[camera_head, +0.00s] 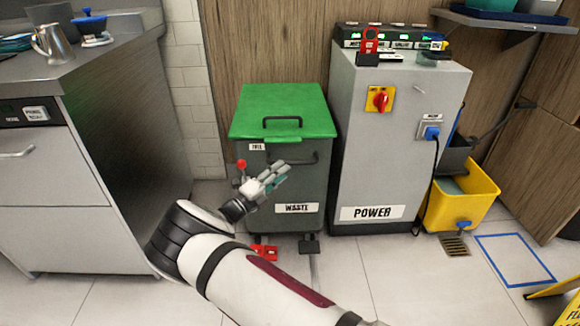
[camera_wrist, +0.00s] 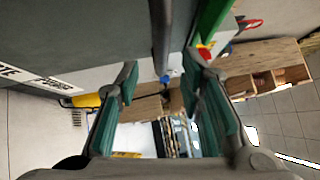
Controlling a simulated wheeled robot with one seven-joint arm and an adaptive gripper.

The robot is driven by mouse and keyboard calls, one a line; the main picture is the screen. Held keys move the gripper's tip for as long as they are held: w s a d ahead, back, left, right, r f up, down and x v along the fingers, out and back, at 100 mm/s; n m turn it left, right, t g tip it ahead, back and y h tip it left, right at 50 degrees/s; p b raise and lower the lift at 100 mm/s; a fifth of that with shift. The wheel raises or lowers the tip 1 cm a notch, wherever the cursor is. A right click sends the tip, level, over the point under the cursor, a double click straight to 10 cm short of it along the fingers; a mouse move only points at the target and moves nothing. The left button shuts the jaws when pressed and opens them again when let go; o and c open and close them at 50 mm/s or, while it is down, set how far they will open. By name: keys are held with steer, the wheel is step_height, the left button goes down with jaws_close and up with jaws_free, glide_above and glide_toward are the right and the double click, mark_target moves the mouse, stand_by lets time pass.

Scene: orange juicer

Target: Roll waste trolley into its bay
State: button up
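The waste trolley (camera_head: 245,185) is a dark grey bin with a green lid (camera_head: 285,105) and a WASTE label. It stands upright between the steel counter and the grey POWER cabinet. A dark bar handle (camera_head: 310,160) runs across its front below the lid. My gripper (camera_head: 277,180) is in front of the trolley, just below and left of the handle's middle. In the wrist view my gripper (camera_wrist: 162,78) is open, and the handle bar (camera_wrist: 160,35) lies in line with the gap between the fingertips. I cannot tell whether they touch. The lid edge (camera_wrist: 212,22) shows beside it.
The POWER cabinet (camera_head: 385,165) stands close on the trolley's right. The steel counter (camera_head: 75,190) is at left. A red pedal (camera_head: 265,252) sits at the trolley's foot. A yellow bucket (camera_head: 465,195), floor drain (camera_head: 455,246) and blue floor outline (camera_head: 512,260) are at right.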

steer(key=shift+v, duration=2.3)
